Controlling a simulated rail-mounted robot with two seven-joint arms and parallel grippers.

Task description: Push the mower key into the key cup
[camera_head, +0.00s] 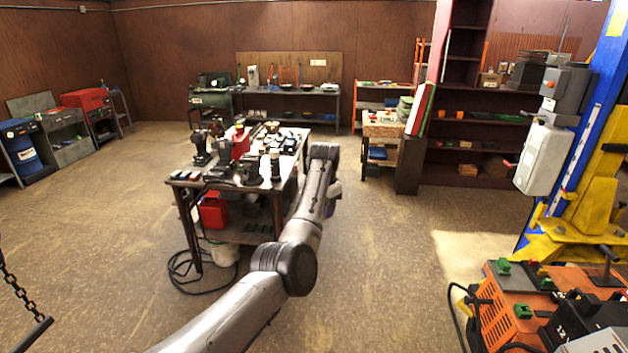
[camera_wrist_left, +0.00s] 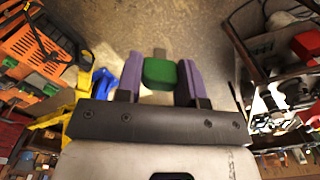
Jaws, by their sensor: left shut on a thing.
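My left arm reaches away from me across the middle of the head view, and its wrist end (camera_head: 328,178) is raised beside the workbench. In the left wrist view the left gripper (camera_wrist_left: 160,76) has two purple fingers shut on a green-headed key (camera_wrist_left: 161,72). A narrow grey-brown part of it sticks out beyond the fingers. The key is clear of any surface that I can make out. The orange machine (camera_head: 508,312), perhaps the mower, is at the lower right; it also shows in the left wrist view (camera_wrist_left: 30,45). I cannot pick out the key cup. My right gripper is not in view.
A workbench (camera_head: 182,183) crowded with tools stands left of my arm. A yellow and blue lift post (camera_head: 590,190) rises at the right, behind the orange machine. A dark shelf (camera_head: 470,175) stands at the back. Open floor (camera_head: 385,270) lies between arm and machine.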

